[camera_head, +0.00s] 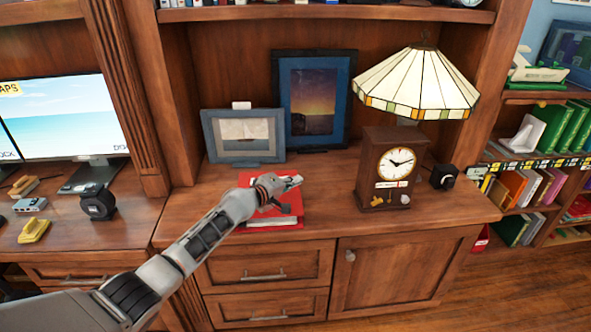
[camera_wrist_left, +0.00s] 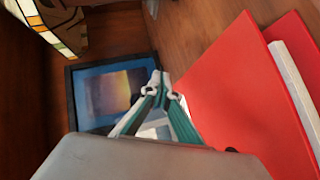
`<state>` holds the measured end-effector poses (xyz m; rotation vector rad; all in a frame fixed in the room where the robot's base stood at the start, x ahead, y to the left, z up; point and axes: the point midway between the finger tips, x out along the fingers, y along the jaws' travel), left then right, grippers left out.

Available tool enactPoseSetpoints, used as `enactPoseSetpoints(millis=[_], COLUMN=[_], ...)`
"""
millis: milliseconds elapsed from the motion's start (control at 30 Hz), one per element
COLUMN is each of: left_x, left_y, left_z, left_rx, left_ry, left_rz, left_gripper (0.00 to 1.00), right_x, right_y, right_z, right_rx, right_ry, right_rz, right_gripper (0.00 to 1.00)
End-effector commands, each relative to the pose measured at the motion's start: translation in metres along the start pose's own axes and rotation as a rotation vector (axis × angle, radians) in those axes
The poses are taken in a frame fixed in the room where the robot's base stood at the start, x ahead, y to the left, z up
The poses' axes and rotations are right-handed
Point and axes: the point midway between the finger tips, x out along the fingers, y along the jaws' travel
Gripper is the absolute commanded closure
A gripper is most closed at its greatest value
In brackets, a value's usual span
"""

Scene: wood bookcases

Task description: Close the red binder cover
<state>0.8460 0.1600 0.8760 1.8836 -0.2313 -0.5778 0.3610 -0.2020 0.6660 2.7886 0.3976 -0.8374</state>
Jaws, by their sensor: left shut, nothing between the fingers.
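The red binder (camera_head: 262,222) lies on the wooden counter in front of the framed pictures, partly hidden by my left arm in the head view. In the left wrist view, its red cover (camera_wrist_left: 235,95) fills the right side, with a white page edge (camera_wrist_left: 293,85) between it and a second red panel. How far the cover stands open is hard to tell. My left gripper (camera_head: 295,181) is over the binder's upper right part in the head view. It is shut and empty, and its fingertips (camera_wrist_left: 160,78) are beside the cover's edge in the wrist view. My right gripper is not in view.
A dark clock (camera_head: 371,172) and a stained-glass lamp (camera_head: 420,85) stand right of the binder. A grey-framed picture (camera_head: 213,130) and a dark-framed picture (camera_head: 345,75) stand behind it. The counter (camera_head: 190,215) is bare to the left.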

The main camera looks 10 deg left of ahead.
Motion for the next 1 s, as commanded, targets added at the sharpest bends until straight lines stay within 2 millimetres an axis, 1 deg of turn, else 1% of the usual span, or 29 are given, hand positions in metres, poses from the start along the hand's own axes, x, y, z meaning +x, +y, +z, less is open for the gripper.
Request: enactPoseSetpoints(millis=[33, 100, 200, 300, 367, 400, 433, 467, 533, 633, 800, 900, 967, 1000], left_x=[-0.004, -0.006, -0.018, -0.029, -0.037, -0.042, -0.044, -0.046, -0.053, -0.061, -0.07, -0.074, -0.079, -0.083], left_y=[0.013, 0.018, 0.027, 0.037, 0.044, 0.048, 0.05, 0.052, 0.057, 0.065, 0.073, 0.069, 0.057, 0.045], left_z=[-0.003, -0.002, 0.005, 0.011, 0.015, 0.016, 0.018, 0.019, 0.022, 0.026, 0.029, 0.032, 0.038, 0.044], left_rx=[-0.001, -0.002, -0.002, -0.004, -0.003, -0.004, -0.002, -0.003, -0.002, -0.001, -0.001, 0.007, 0.031, 0.055], left_ry=[0.001, 0.0, -0.002, -0.003, -0.003, 0.0, -0.002, -0.002, -0.001, -0.001, 0.0, 0.0, 0.003, 0.004], left_rz=[0.001, -0.001, 0.0, 0.001, 0.0, 0.0, 0.002, 0.003, 0.001, 0.001, -0.001, -0.006, -0.018, -0.029], left_gripper=[1.0, 1.0, 1.0, 1.0, 1.0, 1.0, 1.0, 1.0, 1.0, 1.0, 1.0, 1.0, 1.0, 1.0], right_x=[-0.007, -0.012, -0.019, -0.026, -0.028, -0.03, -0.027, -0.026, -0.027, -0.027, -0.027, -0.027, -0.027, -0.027], right_y=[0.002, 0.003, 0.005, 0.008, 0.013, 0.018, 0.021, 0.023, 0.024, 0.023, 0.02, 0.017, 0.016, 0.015], right_z=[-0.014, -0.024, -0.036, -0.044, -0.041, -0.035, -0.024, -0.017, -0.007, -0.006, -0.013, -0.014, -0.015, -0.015], right_rx=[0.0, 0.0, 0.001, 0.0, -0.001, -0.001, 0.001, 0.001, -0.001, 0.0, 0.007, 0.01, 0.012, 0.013], right_ry=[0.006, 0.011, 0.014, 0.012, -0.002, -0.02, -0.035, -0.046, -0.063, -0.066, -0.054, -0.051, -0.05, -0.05], right_rz=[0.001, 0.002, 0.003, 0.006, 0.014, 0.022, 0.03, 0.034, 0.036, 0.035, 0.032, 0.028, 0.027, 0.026], right_gripper=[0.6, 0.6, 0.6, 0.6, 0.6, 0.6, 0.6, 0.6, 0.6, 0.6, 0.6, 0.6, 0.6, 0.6])
